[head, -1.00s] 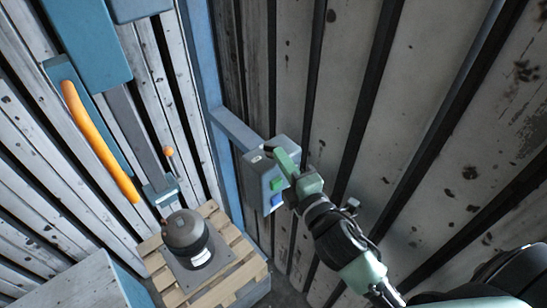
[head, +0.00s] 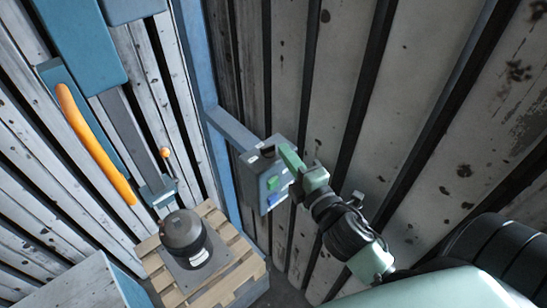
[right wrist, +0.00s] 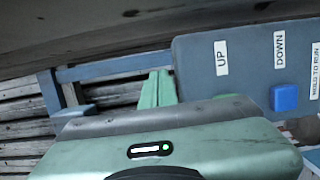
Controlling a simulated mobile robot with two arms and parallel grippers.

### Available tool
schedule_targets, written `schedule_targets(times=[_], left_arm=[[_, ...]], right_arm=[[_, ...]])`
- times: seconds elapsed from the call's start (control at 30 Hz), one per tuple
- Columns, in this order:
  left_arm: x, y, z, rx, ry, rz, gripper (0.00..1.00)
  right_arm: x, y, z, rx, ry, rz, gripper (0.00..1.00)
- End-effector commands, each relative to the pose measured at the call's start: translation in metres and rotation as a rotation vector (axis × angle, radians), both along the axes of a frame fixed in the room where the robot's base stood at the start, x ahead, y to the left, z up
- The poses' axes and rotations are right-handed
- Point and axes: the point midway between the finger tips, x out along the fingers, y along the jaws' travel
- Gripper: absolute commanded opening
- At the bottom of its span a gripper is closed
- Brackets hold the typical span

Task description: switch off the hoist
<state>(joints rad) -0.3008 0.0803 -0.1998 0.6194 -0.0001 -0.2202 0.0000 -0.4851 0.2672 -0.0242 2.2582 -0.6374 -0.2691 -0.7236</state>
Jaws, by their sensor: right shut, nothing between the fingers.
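The grey control box (head: 250,165) hangs on a blue bracket in front of the plank wall. It carries a green button (head: 272,183) and a blue button (head: 274,200); a small dark part (head: 267,151) shows on its upper end. In the right wrist view the box (right wrist: 235,70) bears labels UP, DOWN and one ending in TO RUN. My left gripper is out of view.
A dark dome-shaped housing (head: 184,232) stands on a plate on a wooden pallet (head: 235,266). A long orange bar (head: 95,145) and an orange ball (head: 165,152) are at left by blue machinery. A blue post (head: 200,90) stands behind the box; the plank wall is close on the right.

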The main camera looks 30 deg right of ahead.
Motion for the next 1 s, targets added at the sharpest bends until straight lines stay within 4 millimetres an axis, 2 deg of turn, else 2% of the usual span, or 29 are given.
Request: schedule_targets(times=[0.2, 0.4, 0.6, 1.0], left_arm=[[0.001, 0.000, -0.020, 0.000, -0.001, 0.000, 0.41], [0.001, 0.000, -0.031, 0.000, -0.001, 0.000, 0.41], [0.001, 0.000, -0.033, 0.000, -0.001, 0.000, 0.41], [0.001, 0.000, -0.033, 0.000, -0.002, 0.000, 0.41]], right_arm=[[-0.036, 0.000, -0.006, 0.001, 0.004, -0.001, 0.00], [-0.062, 0.001, -0.004, 0.001, 0.003, -0.001, 0.00], [-0.071, 0.001, -0.001, 0.001, 0.001, 0.000, 0.00], [-0.071, 0.001, -0.001, 0.000, 0.001, 0.000, 0.00]])
